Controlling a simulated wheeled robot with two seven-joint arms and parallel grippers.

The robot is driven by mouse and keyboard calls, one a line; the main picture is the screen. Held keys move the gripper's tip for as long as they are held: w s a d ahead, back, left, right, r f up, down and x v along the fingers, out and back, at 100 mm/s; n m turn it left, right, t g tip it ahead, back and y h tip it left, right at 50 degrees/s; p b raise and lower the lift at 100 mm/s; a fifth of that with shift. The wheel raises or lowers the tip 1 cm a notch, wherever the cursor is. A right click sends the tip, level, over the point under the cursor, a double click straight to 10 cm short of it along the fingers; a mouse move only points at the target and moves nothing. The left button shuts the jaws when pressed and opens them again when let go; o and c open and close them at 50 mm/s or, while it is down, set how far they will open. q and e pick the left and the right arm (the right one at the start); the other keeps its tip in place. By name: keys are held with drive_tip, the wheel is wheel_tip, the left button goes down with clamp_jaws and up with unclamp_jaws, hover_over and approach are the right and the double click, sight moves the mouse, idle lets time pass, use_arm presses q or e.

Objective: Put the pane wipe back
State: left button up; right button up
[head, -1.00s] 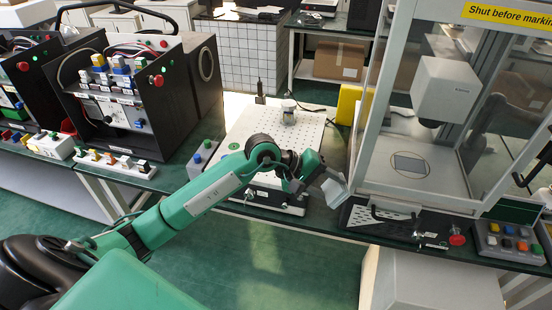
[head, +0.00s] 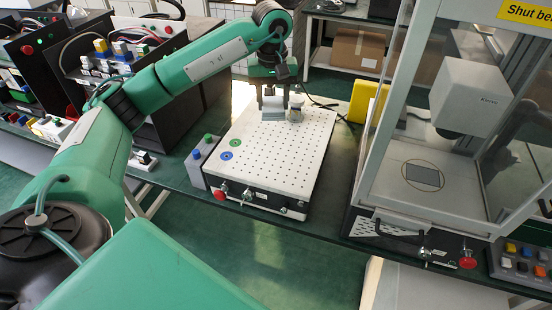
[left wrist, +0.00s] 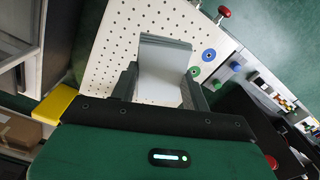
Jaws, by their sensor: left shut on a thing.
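The pane wipe (left wrist: 165,68) is a pale grey block held between the two fingers of my left gripper (left wrist: 160,92) in the left wrist view. In the head view my left gripper (head: 272,100) points down over the far part of the white perforated board (head: 285,160), shut on the wipe. My right gripper is in neither view.
The glass-sided cabinet (head: 440,190) stands right of the board. A yellow block (head: 366,102) is between them at the back. A grey button box (head: 202,158) sits left of the board, and black equipment cases stand farther left. The board's front half is clear.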

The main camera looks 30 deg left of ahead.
use_arm(q)
drive_tip(key=p, duration=0.4)
hover_over(273, 163)
wheel_tip(273, 163, down, 14)
drive_tip(key=shift+s+f, duration=0.1)
drive_tip(key=shift+f, duration=0.15)
drive_tip(key=shift+d+f, duration=0.1)
drive_tip(key=shift+f, duration=0.5)
wheel_tip(273, 163, down, 4)
drive_tip(key=shift+r+p, duration=0.1)
drive_tip(key=shift+p, duration=0.7)
drive_tip(key=o, duration=0.9)
